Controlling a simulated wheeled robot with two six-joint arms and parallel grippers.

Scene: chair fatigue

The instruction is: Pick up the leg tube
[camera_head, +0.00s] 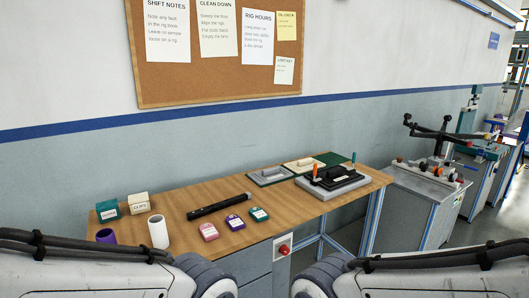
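A long black tube (218,206), which looks like the leg tube, lies on its side on the wooden table (175,198). It slants up to the right in the picture and nothing covers it. A white upright cylinder (158,231) and a purple cup-like cylinder (106,236) stand nearer the table's left front. My two arms show only as pale links with black cables along the bottom edge. Neither gripper is in the picture, and nothing is seen touching the tube.
Pink (208,231), purple (234,222) and teal (259,214) small blocks lie in front of the tube. Teal (108,210) and cream (138,203) boxes stand at the back left. A wall runs behind.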

